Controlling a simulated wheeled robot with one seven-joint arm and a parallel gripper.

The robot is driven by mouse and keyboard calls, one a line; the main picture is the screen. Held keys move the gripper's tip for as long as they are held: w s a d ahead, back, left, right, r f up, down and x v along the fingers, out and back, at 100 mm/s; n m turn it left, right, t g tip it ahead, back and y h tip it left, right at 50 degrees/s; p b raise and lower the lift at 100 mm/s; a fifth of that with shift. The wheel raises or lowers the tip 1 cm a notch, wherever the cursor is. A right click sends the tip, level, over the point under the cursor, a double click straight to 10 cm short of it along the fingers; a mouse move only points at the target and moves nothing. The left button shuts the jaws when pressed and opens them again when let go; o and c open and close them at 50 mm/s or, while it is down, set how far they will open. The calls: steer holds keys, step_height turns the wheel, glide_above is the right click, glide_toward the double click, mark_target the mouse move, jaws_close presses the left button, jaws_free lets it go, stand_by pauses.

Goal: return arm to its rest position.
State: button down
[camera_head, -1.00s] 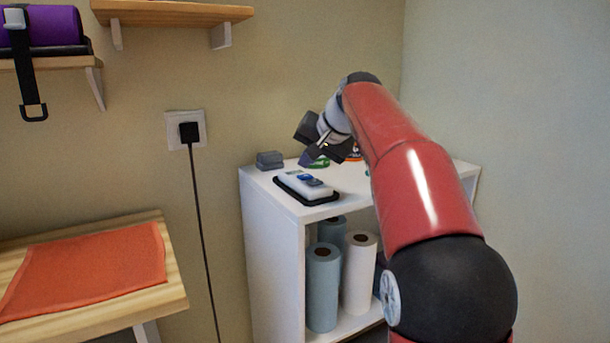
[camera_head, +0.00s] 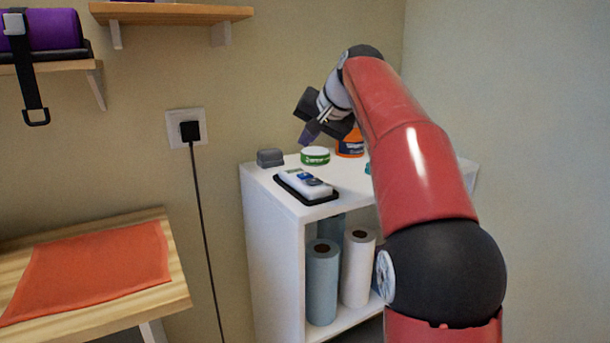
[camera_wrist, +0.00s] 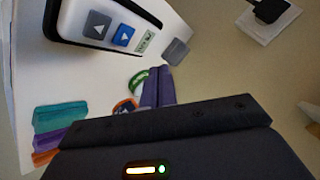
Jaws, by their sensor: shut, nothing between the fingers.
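My gripper (camera_head: 308,136) is raised above the top of the white shelf unit in the head view, with my red arm reaching in from the right. Its fingers (camera_wrist: 157,88) show in the wrist view, together and with nothing between them. It is apart from the things below it. A white device with grey and blue buttons (camera_head: 304,184) lies on a black tray on the shelf top; it also shows in the wrist view (camera_wrist: 100,22). A green and white round tin (camera_head: 315,156) stands just below the gripper.
The white shelf unit (camera_head: 275,245) also bears a grey block (camera_head: 270,157) and an orange container (camera_head: 350,146). Paper rolls (camera_head: 322,282) stand inside. Folded bands (camera_wrist: 60,118) show in the wrist view. A wooden table with an orange cloth (camera_head: 90,268) is at left. Wall shelves (camera_head: 172,13) hang above.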

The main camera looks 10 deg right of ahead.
stand_by(0.3)
steer(key=s+f+n+g+h, duration=0.1)
steer(key=s+f, duration=0.7)
steer(key=s, duration=0.4)
steer(key=s+f+n+g+h, duration=0.1)
steer(key=s+f, duration=0.8)
steer(key=s, duration=0.3)
steer(key=s+f+n+h, duration=0.1)
steer(key=s+f+n, duration=0.1)
steer(key=s+f, duration=0.7)
steer(key=s, duration=0.3)
steer(key=shift+s+a+g+h, duration=0.2)
steer(key=shift+s+g+h, duration=0.2)
